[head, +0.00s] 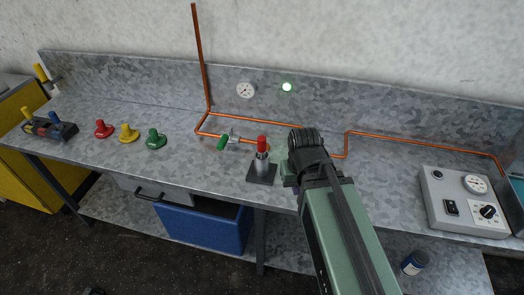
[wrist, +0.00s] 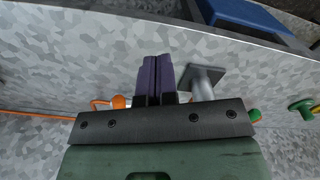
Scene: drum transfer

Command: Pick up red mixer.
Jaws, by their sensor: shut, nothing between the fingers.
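A red-topped tool, which looks like the red mixer (head: 262,145), stands upright in a grey holder with a square base (head: 262,174) on the metal bench. My gripper (head: 289,181) is just right of this holder in the head view, mostly hidden by my own wrist. In the wrist view its purple fingers (wrist: 155,78) are together with nothing between them. The grey holder (wrist: 202,82) stands beside them to the right, apart from them in the picture. The red top is hidden behind the gripper body there.
A rack (head: 50,129) with yellow and blue handles stands at far left. Red (head: 104,129), yellow (head: 129,133) and green (head: 155,139) knobs sit nearby. A copper pipe (head: 240,118) with a green-handled valve (head: 223,143) runs behind the holder. A control box (head: 463,204) is at right.

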